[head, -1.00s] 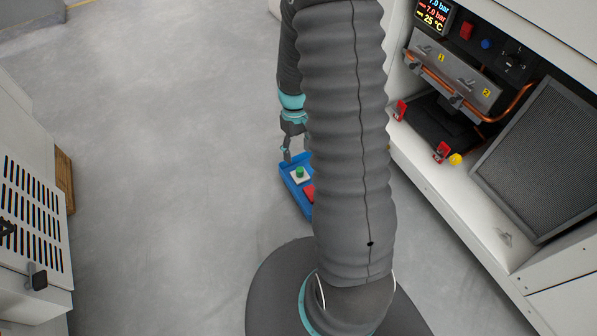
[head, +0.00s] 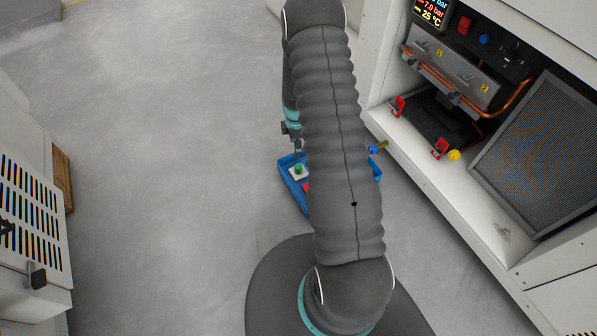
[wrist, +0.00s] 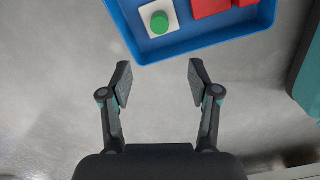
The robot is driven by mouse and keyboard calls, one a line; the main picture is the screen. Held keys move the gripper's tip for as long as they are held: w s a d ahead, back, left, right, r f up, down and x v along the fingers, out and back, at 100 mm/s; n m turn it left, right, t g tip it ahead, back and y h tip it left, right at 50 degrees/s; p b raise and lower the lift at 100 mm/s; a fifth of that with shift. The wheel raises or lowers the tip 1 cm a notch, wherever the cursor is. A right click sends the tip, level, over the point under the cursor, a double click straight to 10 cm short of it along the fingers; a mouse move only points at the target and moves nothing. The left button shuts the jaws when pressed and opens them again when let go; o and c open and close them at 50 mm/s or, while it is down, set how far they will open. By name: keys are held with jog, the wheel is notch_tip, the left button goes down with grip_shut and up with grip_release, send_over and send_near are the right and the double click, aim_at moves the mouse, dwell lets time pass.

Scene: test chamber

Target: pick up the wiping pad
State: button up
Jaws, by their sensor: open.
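The wiping pad is most likely the white square with a round green knob on top (wrist: 159,19). It lies in a blue tray (wrist: 205,41) on the floor, near the tray's left end in the wrist view. The pad also shows in the head view (head: 298,173), just left of my arm. My gripper (wrist: 160,82) is open and empty, its fingers apart from the tray and short of its near rim in the wrist view. In the head view my gripper (head: 298,147) is by the tray's far end. My arm hides the middle of the tray there.
Red objects (wrist: 210,8) lie in the tray beside the pad. A white bench (head: 440,195) with valves and a grille stands at the right. A white cabinet (head: 30,225) is at the left. Grey floor between is clear.

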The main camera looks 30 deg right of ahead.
jog(key=f, duration=0.1)
send_over(298, 166)
jog(key=shift+n, duration=0.3)
jog(key=f, duration=0.7)
jog(key=shift+a+f, duration=0.15)
jog(key=shift+a, duration=0.15)
jog(key=shift+d+f, duration=0.2)
jog(key=shift+f, duration=1.2)
jog(key=shift+d+f, duration=0.15)
jog(key=shift+f, duration=1.2)
grip_shut()
